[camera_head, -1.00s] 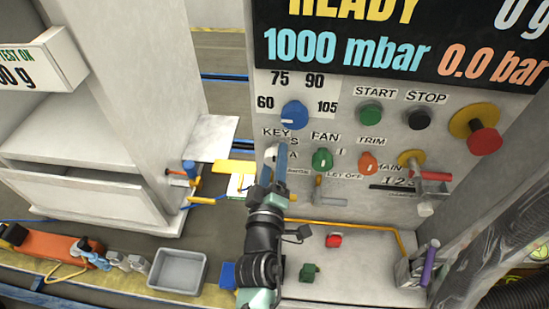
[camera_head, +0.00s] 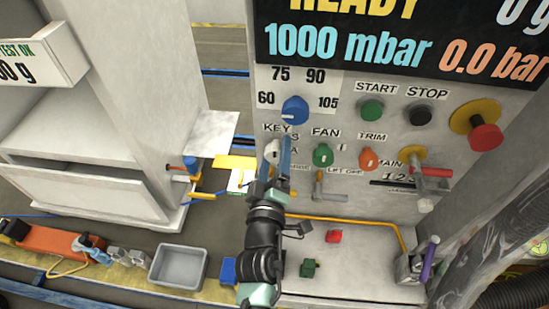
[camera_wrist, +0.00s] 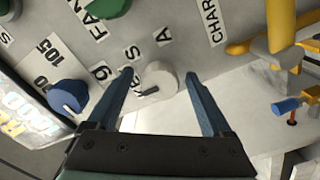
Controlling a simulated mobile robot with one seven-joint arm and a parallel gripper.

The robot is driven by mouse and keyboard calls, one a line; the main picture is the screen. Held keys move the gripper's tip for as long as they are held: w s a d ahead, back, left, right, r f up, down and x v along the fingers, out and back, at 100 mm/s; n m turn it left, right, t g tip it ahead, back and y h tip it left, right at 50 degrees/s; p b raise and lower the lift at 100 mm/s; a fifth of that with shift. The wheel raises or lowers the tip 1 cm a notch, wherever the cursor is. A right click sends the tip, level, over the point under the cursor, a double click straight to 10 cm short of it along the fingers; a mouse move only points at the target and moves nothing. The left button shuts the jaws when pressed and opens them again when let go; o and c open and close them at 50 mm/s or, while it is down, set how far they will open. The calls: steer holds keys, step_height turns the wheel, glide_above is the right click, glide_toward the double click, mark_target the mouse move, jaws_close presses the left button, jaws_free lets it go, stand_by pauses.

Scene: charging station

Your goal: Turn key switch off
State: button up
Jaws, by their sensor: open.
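The key switch (camera_wrist: 158,80) is a round whitish knob with a dark pointer, on the grey panel near the letters S and A. My gripper (camera_wrist: 162,78) is open in the wrist view, with one blue finger on either side of the knob and visible gaps. My gripper (camera_head: 284,150) is seen nearly edge-on in the head view. I cannot tell how near the fingertips are to the panel.
A blue dial (camera_head: 294,110) sits just above, and a green FAN knob (camera_head: 323,155) and orange TRIM knob (camera_head: 368,158) sit to the right. A lever (camera_head: 328,188) is below them. Yellow pipework (camera_wrist: 281,35) stands near the knob's right in the wrist view.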

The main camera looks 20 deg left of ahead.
steer(key=b+v, duration=0.2)
steer(key=v, duration=1.1)
steer(key=shift+b, duration=0.3)
